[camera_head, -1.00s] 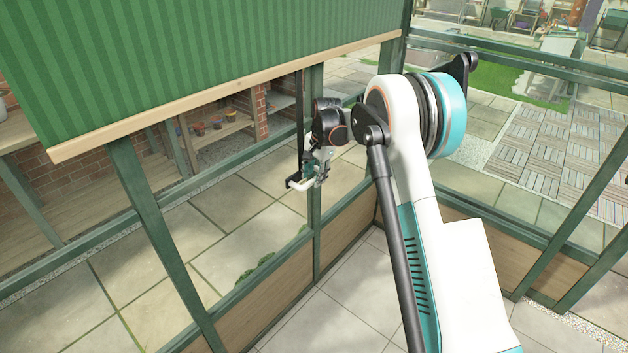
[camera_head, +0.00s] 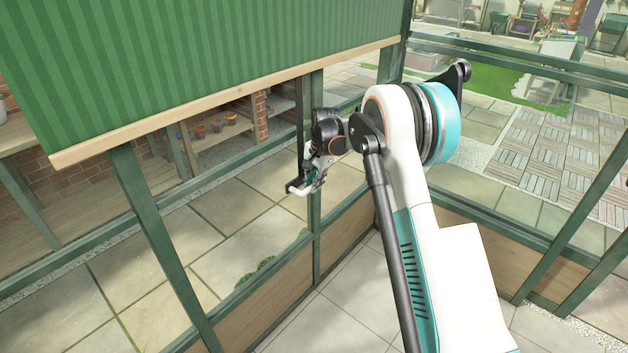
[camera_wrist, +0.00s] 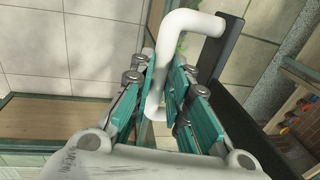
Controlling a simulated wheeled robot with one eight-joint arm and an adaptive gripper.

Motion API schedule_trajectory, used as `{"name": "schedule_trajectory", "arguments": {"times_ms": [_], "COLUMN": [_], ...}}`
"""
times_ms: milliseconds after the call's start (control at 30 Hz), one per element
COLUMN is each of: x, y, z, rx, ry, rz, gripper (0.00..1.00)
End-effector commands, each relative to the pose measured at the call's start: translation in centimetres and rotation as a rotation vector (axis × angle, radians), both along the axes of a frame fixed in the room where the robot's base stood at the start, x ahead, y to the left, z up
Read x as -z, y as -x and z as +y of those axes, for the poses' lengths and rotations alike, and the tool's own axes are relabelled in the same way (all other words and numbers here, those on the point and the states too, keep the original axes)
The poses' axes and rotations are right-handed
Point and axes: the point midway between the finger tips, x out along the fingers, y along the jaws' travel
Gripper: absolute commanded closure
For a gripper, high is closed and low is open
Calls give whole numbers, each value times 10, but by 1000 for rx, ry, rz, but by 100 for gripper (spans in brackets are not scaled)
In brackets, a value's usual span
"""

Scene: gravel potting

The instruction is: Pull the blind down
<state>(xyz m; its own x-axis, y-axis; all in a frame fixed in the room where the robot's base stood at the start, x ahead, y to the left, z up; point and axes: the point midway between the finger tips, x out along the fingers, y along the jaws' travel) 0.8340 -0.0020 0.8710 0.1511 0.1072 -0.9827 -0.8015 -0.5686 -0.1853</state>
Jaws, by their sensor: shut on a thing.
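The green striped blind (camera_head: 200,55) hangs over the upper part of the window, with a pale wooden bar (camera_head: 230,101) along its lower edge. A dark strap or rod (camera_head: 300,118) runs down from the bar. At its lower end is a white bent handle (camera_head: 296,189), which also shows in the wrist view (camera_wrist: 190,22). My gripper (camera_head: 312,180) is at this handle, below the bar. In the wrist view its teal fingers (camera_wrist: 171,95) are closed around the white handle. The dark strip (camera_wrist: 225,60) runs beside the fingers.
Green window frame posts (camera_head: 160,240) stand in front of and beside my arm, with wooden panels (camera_head: 265,300) low down. Shelves with pots (camera_head: 215,126) show through the glass. The paved floor (camera_head: 335,320) below is clear.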

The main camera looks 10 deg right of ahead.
Motion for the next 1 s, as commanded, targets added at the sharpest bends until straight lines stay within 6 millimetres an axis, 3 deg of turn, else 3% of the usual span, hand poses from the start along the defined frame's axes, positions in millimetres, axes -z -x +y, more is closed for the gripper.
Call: {"name": "schedule_trajectory", "arguments": {"times_ms": [400,600,800,1000], "x": [107,147,167,172], "y": [0,0,0,1], "z": [0,0,0,0], "rx": [0,0,0,0], "ry": [1,1,1,1], "rz": [2,2,1,2], "gripper": [100,100,100,100]}}
